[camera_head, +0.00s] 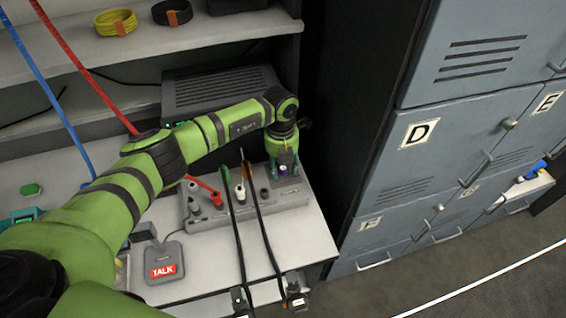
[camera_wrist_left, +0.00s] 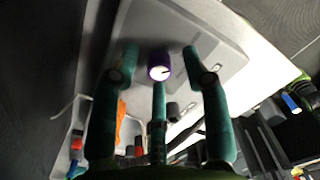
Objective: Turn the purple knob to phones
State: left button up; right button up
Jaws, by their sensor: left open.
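The purple knob (camera_head: 283,170) stands on the grey panel (camera_head: 292,198) at the right end of the desk in the head view. In the left wrist view the purple knob (camera_wrist_left: 160,66) shows a purple rim and a white face with a short dark mark toward the right. My left gripper (camera_head: 285,163) points down above it, with teal fingers. In the left wrist view the left gripper (camera_wrist_left: 160,62) has its fingers spread around the knob, apart from it, with nothing between them but the knob. Labels at the knob are not readable.
Black cables (camera_head: 256,225) run from the panel over the desk's front edge. A grey box labelled TALK (camera_head: 163,268) sits left of the panel. A dark vented unit (camera_head: 218,88) is behind, under the shelf (camera_head: 210,32). Grey lockers (camera_head: 440,140) stand to the right.

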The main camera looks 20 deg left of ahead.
pick_arm(q)
grip_shut()
jog(key=shift+f+m+b, duration=0.2)
jog(key=shift+m+b, duration=0.5)
jog(key=shift+b, duration=0.3)
jog(key=m+b, duration=0.3)
jog(key=shift+w, duration=0.1)
jog(key=shift+r+m+b, duration=0.15)
jog(key=shift+m+b, duration=1.95)
jog(key=shift+m, duration=0.1)
pick_arm(e)
notch_tip(320, 180, down, 9)
jog(key=shift+w+d, duration=0.2)
jog(key=shift+w, duration=0.05)
jog(key=shift+f, duration=0.15)
